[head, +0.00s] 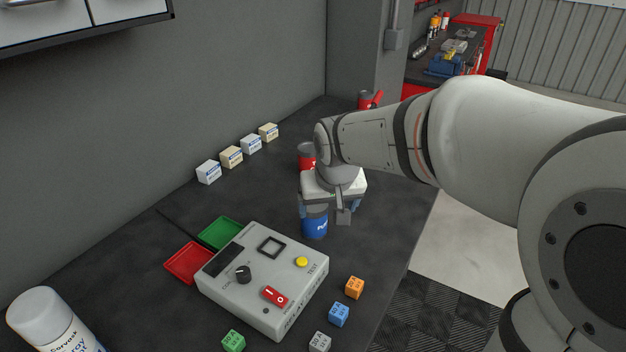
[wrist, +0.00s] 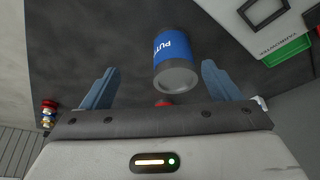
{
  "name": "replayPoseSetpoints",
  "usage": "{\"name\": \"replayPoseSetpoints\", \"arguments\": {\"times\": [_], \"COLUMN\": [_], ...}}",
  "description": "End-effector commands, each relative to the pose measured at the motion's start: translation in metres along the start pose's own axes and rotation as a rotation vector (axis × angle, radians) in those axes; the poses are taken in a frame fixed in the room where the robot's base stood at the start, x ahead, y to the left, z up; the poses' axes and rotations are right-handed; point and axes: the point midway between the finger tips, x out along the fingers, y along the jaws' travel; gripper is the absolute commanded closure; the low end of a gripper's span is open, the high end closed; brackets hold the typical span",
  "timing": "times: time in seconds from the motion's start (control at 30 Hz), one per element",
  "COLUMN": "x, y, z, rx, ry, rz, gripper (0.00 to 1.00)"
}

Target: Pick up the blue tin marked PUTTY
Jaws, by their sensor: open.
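The blue tin marked PUTTY (head: 314,226) stands upright on the dark bench, just right of the grey test box in the head view. My gripper (head: 328,209) is above and around its top, hiding part of it. In the wrist view the blue tin (wrist: 174,52) shows its grey top and its label, between and a little beyond the two blue-grey fingers. My gripper (wrist: 160,85) is open, and the fingers look apart from the tin on both sides.
A grey test box (head: 255,291) with a knob and switch stands left of the tin. Green (head: 221,233) and red (head: 187,263) trays lie behind it. A red can (head: 306,157) stands behind my gripper. Several small coloured cubes (head: 339,314) lie in front; several small boxes (head: 231,157) line the wall.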

Motion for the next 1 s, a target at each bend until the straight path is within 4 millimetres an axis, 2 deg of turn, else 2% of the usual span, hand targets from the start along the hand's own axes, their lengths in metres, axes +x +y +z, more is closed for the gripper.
{"name": "replayPoseSetpoints", "arguments": {"times": [0.1, 0.17, 0.47, 0.73, 1.0], "x": [0.013, 0.018, 0.049, 0.085, 0.091], "y": [-0.013, -0.016, -0.018, -0.02, -0.021], "z": [-0.018, -0.022, -0.026, -0.031, -0.031], "rx": [-0.016, -0.018, -0.02, -0.02, -0.02], "ry": [0.016, 0.018, 0.02, 0.019, 0.022], "rz": [-0.008, -0.01, -0.01, -0.011, -0.011], "gripper": [0.17, 0.17, 0.17, 0.17, 0.17]}}
